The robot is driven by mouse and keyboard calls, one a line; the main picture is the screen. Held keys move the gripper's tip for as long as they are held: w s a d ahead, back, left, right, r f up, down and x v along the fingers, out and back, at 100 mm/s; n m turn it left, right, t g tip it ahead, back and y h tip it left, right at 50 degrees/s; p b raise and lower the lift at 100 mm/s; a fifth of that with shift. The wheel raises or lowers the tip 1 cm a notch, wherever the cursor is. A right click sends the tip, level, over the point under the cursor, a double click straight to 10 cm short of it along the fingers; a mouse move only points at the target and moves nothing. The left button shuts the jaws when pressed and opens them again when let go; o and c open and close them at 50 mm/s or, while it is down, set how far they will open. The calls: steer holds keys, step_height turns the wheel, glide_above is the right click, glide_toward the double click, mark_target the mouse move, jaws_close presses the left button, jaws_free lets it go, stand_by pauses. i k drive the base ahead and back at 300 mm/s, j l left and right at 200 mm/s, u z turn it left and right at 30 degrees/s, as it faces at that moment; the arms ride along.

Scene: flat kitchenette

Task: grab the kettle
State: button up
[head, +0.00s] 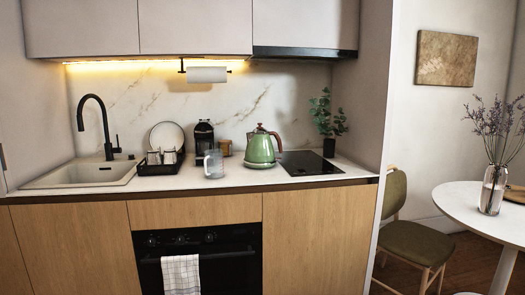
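The green kettle (260,149) stands upright on the white countertop, in the middle-right of the head view. It has a brown handle and lid knob on top, and its spout points left. It sits just left of the black cooktop. My gripper is not in view, so its place and state do not show.
A glass mug (213,164) stands close left of the kettle. Behind are a black coffee maker (204,137) and a small jar (225,147). A dish rack (161,165), sink (82,174), cooktop (308,163) and plant (327,125) flank it. A paper towel roll (207,75) hangs above.

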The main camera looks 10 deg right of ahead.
mark_target(259, 149)
steer(key=i+z, duration=0.2)
steer(key=z, duration=0.2)
steer(key=i+z, duration=0.15)
steer(key=z, duration=0.25)
steer(key=i+j+z, duration=0.1)
steer(key=z, duration=0.3)
steer(key=i+j+z, duration=0.4)
steer(key=i+j, duration=0.4)
